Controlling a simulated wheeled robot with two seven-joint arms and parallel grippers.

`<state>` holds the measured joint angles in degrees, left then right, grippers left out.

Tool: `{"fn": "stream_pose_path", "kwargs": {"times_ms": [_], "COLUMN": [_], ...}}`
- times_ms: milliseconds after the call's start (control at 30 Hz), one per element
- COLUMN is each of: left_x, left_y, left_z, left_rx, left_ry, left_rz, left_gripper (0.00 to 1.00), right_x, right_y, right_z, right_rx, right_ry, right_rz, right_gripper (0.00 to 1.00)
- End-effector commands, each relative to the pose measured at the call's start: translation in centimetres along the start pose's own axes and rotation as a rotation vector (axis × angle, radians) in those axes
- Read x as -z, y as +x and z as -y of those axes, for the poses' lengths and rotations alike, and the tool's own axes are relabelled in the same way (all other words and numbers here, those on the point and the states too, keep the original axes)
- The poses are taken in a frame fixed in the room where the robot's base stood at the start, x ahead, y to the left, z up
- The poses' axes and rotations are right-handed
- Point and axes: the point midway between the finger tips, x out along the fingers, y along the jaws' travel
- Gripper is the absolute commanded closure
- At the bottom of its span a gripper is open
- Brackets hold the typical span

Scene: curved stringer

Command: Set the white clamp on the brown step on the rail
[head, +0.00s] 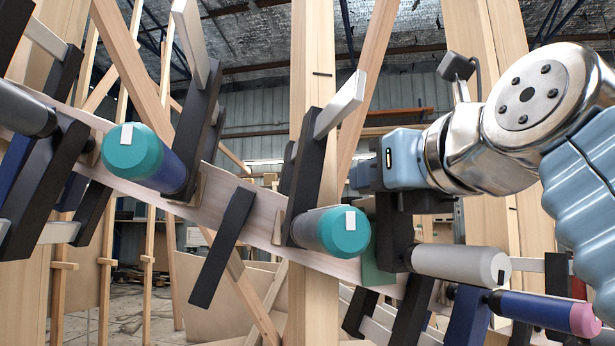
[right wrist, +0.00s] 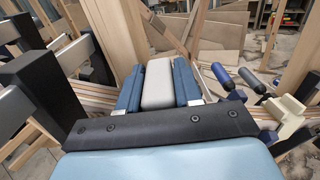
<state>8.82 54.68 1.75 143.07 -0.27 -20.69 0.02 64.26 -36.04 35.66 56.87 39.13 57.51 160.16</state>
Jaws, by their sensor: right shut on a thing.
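My right gripper (head: 366,178) is at the right of centre in the head view, just above the rail (head: 335,266). It is shut on the white clamp, whose pale handle (head: 460,263) and dark jaw (head: 396,238) hang below the gripper. In the right wrist view a pale grey-white part (right wrist: 158,84) sits between the two blue fingers. A small tan-brown step (head: 278,226) shows on the rail, partly hidden beside a teal-ended clamp. I cannot tell whether the held clamp touches the rail. My left gripper is not in view.
Teal-ended clamps (head: 132,151) (head: 333,232) stand on the rail left of my gripper. A green step (head: 377,272) lies just below it. A pink-ended blue clamp (head: 545,312) is at lower right. Wooden posts (head: 313,60) rise behind the rail.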

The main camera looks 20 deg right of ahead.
Motion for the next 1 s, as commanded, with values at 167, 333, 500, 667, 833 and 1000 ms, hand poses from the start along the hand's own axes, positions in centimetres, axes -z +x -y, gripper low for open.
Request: {"fn": "stream_pose_path", "kwargs": {"times_ms": [167,333,500,667,833,1000], "left_x": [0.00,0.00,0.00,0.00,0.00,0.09], "left_y": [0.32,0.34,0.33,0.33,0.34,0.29], "left_z": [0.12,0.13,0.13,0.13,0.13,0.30], "left_rx": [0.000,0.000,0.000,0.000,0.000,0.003], "left_ry": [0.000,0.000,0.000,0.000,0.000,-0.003], "left_rz": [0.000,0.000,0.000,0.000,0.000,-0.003], "left_gripper": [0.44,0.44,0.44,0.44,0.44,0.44], "right_x": [0.58,0.75,0.73,0.76,0.79,0.88], "right_y": [-0.07,-0.06,-0.06,-0.04,-0.03,0.01], "right_z": [-0.05,-0.03,-0.02,-0.01,0.00,0.03], "right_rx": [0.000,0.001,0.001,0.000,0.000,0.000], "right_ry": [-0.001,-0.001,-0.001,-0.001,-0.001,0.000], "right_rz": [0.003,0.002,0.003,0.002,0.001,-0.002], "right_gripper": [1.00,1.00,0.63,0.38,0.36,0.36]}}
